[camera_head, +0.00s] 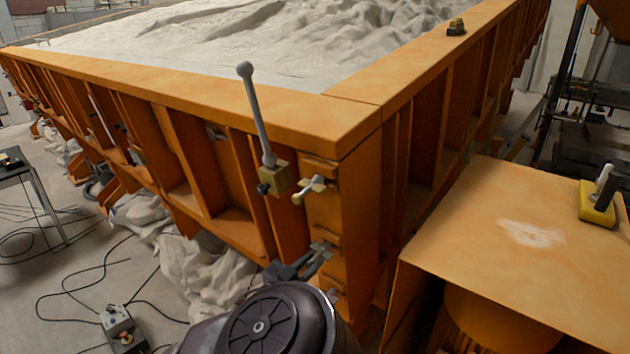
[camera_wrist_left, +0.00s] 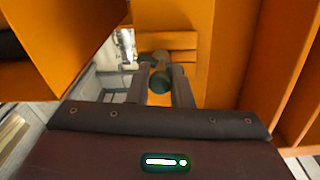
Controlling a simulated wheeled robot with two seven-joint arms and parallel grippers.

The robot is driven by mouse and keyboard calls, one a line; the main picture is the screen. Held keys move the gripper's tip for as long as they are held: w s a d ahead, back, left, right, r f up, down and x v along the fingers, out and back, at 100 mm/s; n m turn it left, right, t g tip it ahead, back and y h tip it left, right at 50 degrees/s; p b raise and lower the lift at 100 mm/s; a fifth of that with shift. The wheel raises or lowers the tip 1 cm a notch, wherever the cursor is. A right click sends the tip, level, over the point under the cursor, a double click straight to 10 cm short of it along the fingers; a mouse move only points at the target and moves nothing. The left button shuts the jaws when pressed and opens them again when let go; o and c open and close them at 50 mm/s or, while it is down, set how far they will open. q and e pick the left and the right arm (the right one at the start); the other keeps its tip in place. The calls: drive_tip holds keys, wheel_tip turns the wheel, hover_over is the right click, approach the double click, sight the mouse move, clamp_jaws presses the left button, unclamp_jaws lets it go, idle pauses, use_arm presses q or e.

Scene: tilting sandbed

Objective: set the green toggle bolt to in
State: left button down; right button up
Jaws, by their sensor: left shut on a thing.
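The green toggle bolt (camera_wrist_left: 160,78) shows in the left wrist view as a dark green rounded end between the two fingers, in front of an orange bracket. My left gripper (camera_wrist_left: 160,88) is shut on it. In the head view my left gripper (camera_head: 308,258) is low on the orange corner post, and the held bolt cannot be made out clearly there. Whether the bolt sits in or out cannot be told. My right gripper is not in view.
A pale yellow T-handled bolt (camera_head: 313,188) sits higher on the post, beside a grey lever (camera_head: 257,115) on a brass-coloured block. The orange sandbed (camera_head: 330,120) rises behind. An orange cabinet (camera_head: 500,250) with a yellow switch (camera_head: 597,203) stands at right. A control box (camera_head: 118,322) and cables lie on the floor.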

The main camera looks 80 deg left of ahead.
use_arm(q)
drive_tip(key=c, duration=1.3)
unclamp_jaws()
drive_tip(key=shift+c, duration=0.2)
drive_tip(key=shift+s, duration=0.1)
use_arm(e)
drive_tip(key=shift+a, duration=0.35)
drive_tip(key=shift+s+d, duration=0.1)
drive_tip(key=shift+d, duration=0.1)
use_arm(q)
drive_tip(key=shift+s+d+f, duration=0.1)
drive_tip(key=shift+s+d, duration=0.1)
drive_tip(key=shift+s, duration=0.1)
drive_tip(key=b+v, duration=0.1)
drive_tip(key=v, duration=0.6)
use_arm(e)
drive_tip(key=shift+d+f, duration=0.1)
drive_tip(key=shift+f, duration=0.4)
